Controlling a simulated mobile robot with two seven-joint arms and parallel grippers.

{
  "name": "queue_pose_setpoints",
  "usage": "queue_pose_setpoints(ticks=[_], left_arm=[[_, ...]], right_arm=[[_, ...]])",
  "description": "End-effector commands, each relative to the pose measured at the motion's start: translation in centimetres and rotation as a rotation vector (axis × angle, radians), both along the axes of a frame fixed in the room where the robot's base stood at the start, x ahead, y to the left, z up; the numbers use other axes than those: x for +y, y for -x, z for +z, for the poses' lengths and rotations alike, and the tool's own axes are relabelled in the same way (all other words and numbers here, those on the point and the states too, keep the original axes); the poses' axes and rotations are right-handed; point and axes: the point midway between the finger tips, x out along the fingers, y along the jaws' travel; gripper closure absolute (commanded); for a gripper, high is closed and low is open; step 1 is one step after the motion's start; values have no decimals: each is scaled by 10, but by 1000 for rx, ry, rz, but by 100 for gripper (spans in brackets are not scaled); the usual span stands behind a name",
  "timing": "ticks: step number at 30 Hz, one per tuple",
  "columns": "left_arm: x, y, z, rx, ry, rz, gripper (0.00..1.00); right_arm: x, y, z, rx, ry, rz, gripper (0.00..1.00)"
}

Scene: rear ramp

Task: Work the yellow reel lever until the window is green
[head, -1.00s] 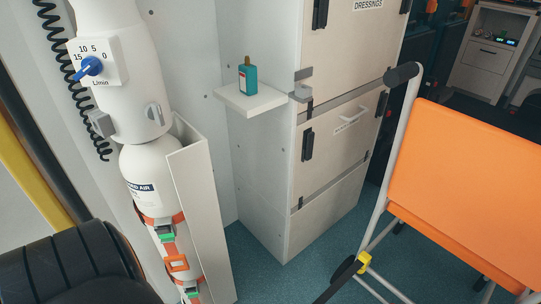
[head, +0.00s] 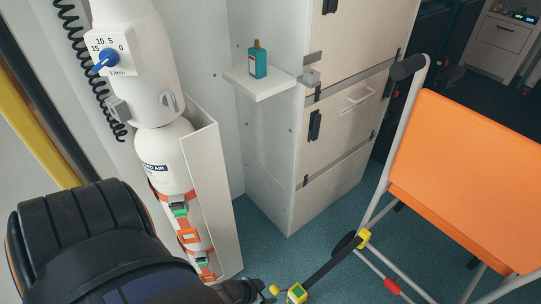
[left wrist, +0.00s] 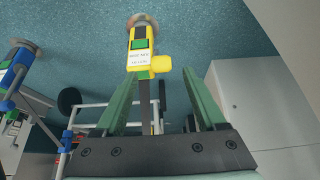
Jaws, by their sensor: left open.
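The reel (head: 297,293) is a small yellow box at the bottom edge of the head view, with a dark strap (head: 332,262) running from it up to the chair. In the left wrist view the reel (left wrist: 141,50) shows a white label and green patches; I cannot tell which patch is the window. Its yellow lever (left wrist: 160,64) sticks out to the right as a rounded knob. My left gripper (left wrist: 160,74) is open, its green fingers either side of the lever in the picture; no contact is visible. My right gripper is not in view.
An orange chair (head: 465,180) with a pale tube frame stands at right. A strapped gas cylinder (head: 165,160) stands at left in a white bracket (head: 215,200). A cabinet (head: 335,130) and a shelf (head: 260,86) with a teal bottle (head: 257,62) are behind. Blue floor (head: 262,235) lies between.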

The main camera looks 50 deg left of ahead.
Motion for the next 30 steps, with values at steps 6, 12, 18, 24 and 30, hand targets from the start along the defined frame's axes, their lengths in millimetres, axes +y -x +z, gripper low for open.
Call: queue_pose_setpoints(ticks=[6, 12, 18, 24, 30], left_arm=[[2, 20, 38, 3, -1, 0, 28], [3, 28, 50, 3, -1, 0, 28], [3, 30, 50, 3, -1, 0, 28], [2, 28, 50, 5, 0, -1, 28], [-16, 1, 44, 100, 36, -8, 28]], right_arm=[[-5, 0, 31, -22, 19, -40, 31], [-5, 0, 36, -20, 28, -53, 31], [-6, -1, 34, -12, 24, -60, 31], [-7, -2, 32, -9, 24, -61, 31], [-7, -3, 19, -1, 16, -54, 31]])
